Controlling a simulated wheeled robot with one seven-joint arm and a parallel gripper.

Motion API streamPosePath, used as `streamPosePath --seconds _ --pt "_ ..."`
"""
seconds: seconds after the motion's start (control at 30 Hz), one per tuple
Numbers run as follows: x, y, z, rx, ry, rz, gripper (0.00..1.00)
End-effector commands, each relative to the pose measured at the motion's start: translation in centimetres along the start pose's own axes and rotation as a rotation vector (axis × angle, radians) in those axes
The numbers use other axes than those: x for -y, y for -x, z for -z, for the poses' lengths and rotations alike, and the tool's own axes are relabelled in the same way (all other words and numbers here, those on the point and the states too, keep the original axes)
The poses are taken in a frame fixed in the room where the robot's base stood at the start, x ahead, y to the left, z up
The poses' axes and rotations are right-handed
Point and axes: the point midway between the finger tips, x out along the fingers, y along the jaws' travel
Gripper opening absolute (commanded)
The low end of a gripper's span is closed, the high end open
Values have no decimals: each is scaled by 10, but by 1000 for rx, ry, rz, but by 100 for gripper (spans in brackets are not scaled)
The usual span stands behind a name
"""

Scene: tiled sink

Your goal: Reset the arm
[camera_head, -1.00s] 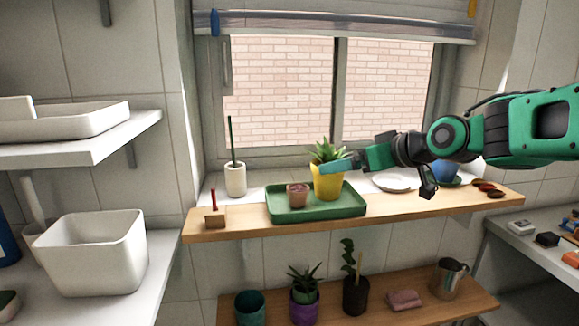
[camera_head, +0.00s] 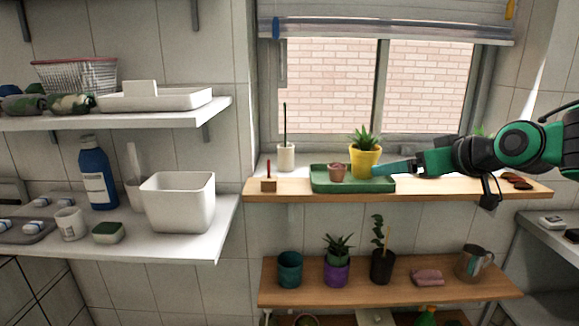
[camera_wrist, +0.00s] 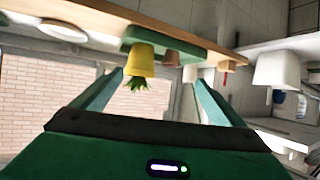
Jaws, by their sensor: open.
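My gripper (camera_head: 384,169) is at the right in the head view, held out to the left with its fingertips close to the yellow pot (camera_head: 365,160) with a spiky plant. In the wrist view my gripper (camera_wrist: 150,82) has its two fingers wide apart with nothing between them. The yellow pot (camera_wrist: 139,61) shows there beyond the fingertips, apart from them. The pot stands on the green tray (camera_head: 325,185) on the upper wooden shelf, beside a small terracotta pot (camera_head: 337,172). My arm hides part of the shelf's right side.
The upper wooden shelf (camera_head: 290,190) sits below a window. A lower wooden shelf (camera_head: 410,292) holds several pots and a metal pitcher (camera_head: 472,262). White shelves at left carry a white bin (camera_head: 180,200) and a blue bottle (camera_head: 96,175). A grey counter is at right.

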Motion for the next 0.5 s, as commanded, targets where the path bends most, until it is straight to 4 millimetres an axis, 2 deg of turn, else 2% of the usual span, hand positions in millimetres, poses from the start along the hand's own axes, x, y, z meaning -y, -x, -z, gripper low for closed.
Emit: streamPosePath --seconds 0.27,0.5 --pt "-14 12 -53 157 -74 -60 93" --pt "-32 41 -116 335 -182 -143 93"
